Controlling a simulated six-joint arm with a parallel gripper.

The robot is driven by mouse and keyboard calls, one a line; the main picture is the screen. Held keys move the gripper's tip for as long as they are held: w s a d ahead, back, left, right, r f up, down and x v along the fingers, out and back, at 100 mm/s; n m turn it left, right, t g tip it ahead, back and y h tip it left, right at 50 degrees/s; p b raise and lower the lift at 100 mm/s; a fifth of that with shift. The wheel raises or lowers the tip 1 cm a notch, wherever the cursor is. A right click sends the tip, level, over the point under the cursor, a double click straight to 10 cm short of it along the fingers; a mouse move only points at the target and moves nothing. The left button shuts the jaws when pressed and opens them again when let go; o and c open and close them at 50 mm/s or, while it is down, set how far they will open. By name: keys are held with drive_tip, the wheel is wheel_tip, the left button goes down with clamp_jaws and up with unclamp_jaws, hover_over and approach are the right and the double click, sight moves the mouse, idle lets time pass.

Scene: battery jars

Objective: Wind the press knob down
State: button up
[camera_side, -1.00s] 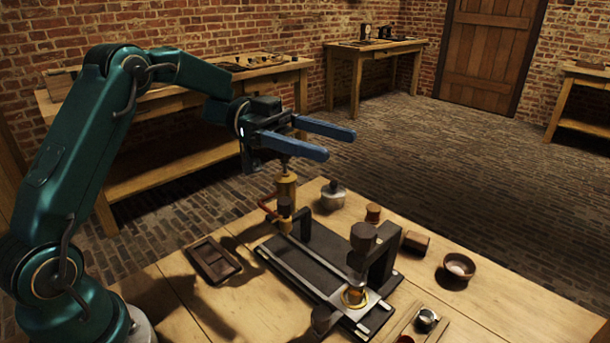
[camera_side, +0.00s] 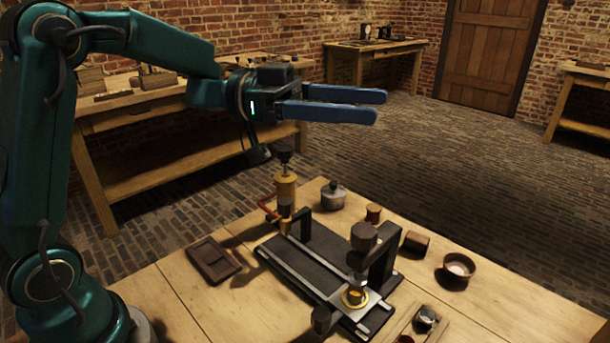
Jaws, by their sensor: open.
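The press (camera_side: 380,265) stands at the right end of a dark base plate on the wooden table. Its dark round knob (camera_side: 363,235) sits on top of the press arm. A brass-coloured ring (camera_side: 354,297) lies on the plate below the press. My gripper (camera_side: 382,106) has two blue fingers, held level and pointing right, open with nothing between them. It is high above the table, well above the press knob and apart from it.
A brass torch-like cylinder (camera_side: 286,190) stands at the plate's back end. A dark tray (camera_side: 214,260) lies at left. A lidded pot (camera_side: 333,195), a small wooden cup (camera_side: 373,213), a brown block (camera_side: 416,242) and a bowl (camera_side: 459,267) stand along the back and right. The front left tabletop is clear.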

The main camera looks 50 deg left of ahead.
sight(363, 241)
wheel_tip(363, 241, down, 17)
drive_tip(key=s+d+n+t+y, duration=0.2)
drive_tip(key=shift+w+x, duration=0.25)
drive_tip(key=shift+x, duration=2.4)
drive_tip(key=shift+a+r, duration=0.1)
drive_tip(key=shift+a, duration=0.05)
clamp_jaws()
